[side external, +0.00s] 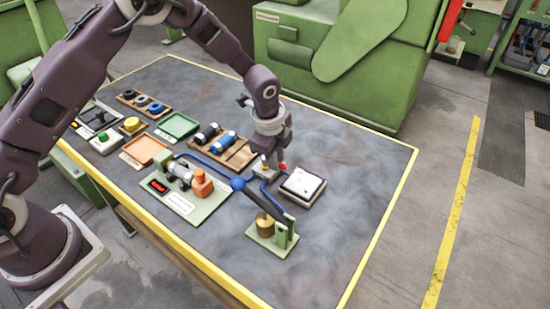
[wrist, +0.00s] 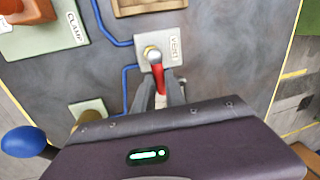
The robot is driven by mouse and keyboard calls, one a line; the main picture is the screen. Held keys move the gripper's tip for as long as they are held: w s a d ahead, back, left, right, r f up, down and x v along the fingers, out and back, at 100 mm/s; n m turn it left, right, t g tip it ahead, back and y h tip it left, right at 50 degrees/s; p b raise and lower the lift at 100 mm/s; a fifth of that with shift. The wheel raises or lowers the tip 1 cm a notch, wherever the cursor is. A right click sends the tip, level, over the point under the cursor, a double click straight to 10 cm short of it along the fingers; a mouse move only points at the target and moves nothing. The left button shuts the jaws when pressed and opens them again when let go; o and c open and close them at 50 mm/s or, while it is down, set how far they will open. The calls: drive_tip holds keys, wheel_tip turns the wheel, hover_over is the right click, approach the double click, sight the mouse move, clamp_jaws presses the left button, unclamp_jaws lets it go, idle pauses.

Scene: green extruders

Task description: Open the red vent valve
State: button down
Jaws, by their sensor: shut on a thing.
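The vent valve is a brass fitting (wrist: 152,53) with a red lever (wrist: 158,79) on a pale plate (wrist: 175,48) marked VENT. In the wrist view the lever points from the fitting towards my gripper. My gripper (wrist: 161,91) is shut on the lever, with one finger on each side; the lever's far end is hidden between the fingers. In the side external view my gripper (side external: 274,165) reaches down at the valve, and a small red part of the lever (side external: 282,166) shows beside it.
A long dark lever with a blue ball (side external: 238,184) stands close to my gripper, over a green base (side external: 270,238). A white-topped box (side external: 303,186) lies to the right. Blue tubing runs to the valve. The table's right side is clear.

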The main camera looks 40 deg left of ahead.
drive_tip(key=n, duration=0.2)
drive_tip(key=w+n, duration=0.1)
drive_tip(key=n, duration=0.1)
drive_tip(key=shift+w+y, duration=0.15)
drive_tip(key=shift+y, duration=0.25)
drive_tip(key=n, duration=0.1)
drive_tip(key=w+n, duration=0.1)
drive_tip(key=n, duration=0.2)
drive_tip(key=shift+w+a+n+g+y, duration=0.15)
drive_tip(key=shift+a+n+g+y, duration=0.15)
drive_tip(key=shift+a+n+g, duration=0.1)
drive_tip(key=n, duration=0.3)
drive_tip(key=a+n, duration=0.1)
drive_tip(key=shift+w+g, duration=0.3)
drive_tip(key=shift+w, duration=0.1)
drive_tip(key=shift+w+a+n+g+y, duration=0.1)
drive_tip(key=shift+a+n+g+y, duration=0.15)
drive_tip(key=shift+n, duration=0.8)
drive_tip(key=shift+w+a+n+g+y, duration=0.15)
drive_tip(key=shift+a+n, duration=0.2)
drive_tip(key=shift+n, duration=0.7)
drive_tip(key=shift+s, duration=0.1)
drive_tip(key=c, duration=1.4)
unclamp_jaws()
drive_tip(key=v, duration=0.7)
drive_tip(key=shift+a+r, duration=0.1)
drive_tip(key=shift+r, duration=0.05)
